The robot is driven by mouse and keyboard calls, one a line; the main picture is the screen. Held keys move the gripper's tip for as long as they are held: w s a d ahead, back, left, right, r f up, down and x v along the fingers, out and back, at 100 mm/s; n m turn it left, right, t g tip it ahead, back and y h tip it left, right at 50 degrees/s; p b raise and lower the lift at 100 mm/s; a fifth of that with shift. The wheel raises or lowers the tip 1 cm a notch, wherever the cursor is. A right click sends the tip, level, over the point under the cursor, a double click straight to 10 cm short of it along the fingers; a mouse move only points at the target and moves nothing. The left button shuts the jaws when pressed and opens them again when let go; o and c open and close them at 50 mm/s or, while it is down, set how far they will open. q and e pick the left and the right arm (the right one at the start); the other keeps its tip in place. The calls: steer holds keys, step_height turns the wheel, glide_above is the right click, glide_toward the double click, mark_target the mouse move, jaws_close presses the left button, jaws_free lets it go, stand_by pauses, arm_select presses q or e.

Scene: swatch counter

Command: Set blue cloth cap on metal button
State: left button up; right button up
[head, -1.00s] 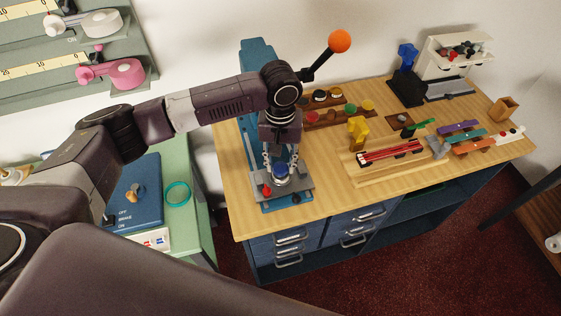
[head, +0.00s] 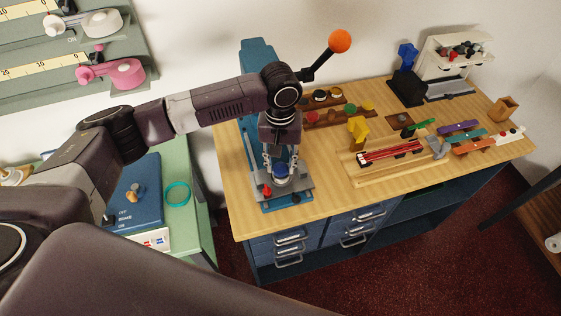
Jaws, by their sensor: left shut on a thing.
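My left gripper (head: 281,165) points straight down over the press on the wooden counter, its fingers on either side of the blue cloth cap (head: 281,169). It is shut on the cap. The cap sits right at the top of a round grey metal holder (head: 281,182) on the press base. I cannot tell whether the cap touches what is below it. The metal button is not distinguishable; the cap and gripper cover that spot. My right gripper is not in view.
The blue press (head: 257,58) has a lever with an orange ball (head: 339,41) close to my left wrist. A red knob (head: 266,190) is on its base. Brown trays of coloured caps (head: 338,115) and a yellow clamp (head: 358,129) stand to the right. The front counter strip is clear.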

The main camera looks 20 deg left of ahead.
arm_select(q)
steer(key=shift+f, duration=0.45)
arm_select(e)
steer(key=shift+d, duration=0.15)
arm_select(q)
steer(key=o, duration=0.8)
steer(key=shift+c, duration=0.2)
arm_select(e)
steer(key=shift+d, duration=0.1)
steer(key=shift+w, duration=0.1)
arm_select(q)
step_height(320, 180, up, 12)
